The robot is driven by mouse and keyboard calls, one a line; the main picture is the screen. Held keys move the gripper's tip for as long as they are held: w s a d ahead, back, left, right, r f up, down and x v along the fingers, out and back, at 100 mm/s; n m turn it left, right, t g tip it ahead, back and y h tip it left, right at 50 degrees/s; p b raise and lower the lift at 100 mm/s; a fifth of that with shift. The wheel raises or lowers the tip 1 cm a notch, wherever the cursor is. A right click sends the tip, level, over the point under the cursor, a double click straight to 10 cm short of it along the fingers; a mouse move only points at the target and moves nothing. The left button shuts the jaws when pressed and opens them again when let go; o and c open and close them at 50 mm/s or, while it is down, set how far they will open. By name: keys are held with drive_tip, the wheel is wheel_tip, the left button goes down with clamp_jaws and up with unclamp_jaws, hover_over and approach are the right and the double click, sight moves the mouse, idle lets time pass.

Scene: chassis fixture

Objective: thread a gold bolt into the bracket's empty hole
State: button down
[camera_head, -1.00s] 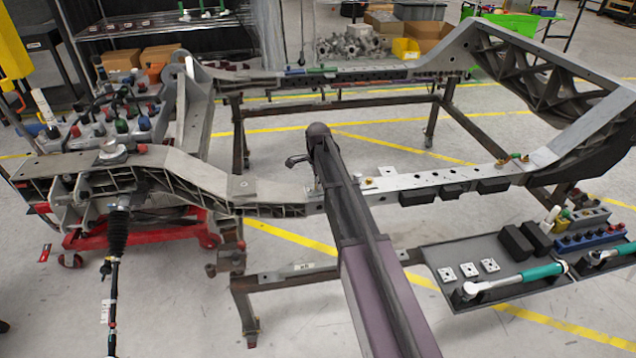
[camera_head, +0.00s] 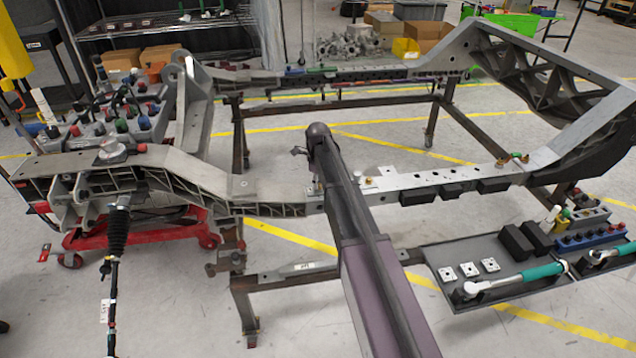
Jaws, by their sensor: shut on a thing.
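My gripper (camera_head: 299,151) shows only as a small dark part beside the end of my arm, above the near rail (camera_head: 425,180) of the chassis. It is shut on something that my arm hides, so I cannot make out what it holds. A pale bracket (camera_head: 388,172) sits on the near rail just right of my arm. A small gold bolt (camera_head: 368,180) shows at the bracket's left side, close to my arm. The empty hole cannot be made out. More gold bolts (camera_head: 501,162) stand on the rail further right.
A grey tray (camera_head: 440,255) at the lower right carries square plates (camera_head: 469,269), black blocks (camera_head: 515,242) and a teal-handled wrench (camera_head: 515,279). Black blocks (camera_head: 417,194) line the near rail's side. The floor inside the frame is open.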

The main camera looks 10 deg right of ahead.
drive_tip(key=m, duration=0.5)
drive_tip(key=shift+s+f, duration=0.15)
drive_tip(key=shift+s, duration=0.05)
drive_tip(key=c, duration=0.6)
unclamp_jaws()
drive_tip(key=shift+c, duration=0.2)
drive_tip(key=shift+o, duration=0.9)
drive_tip(key=shift+w, duration=0.15)
drive_tip(key=shift+w+r+p, duration=0.1)
drive_tip(key=shift+r+p, duration=1.15)
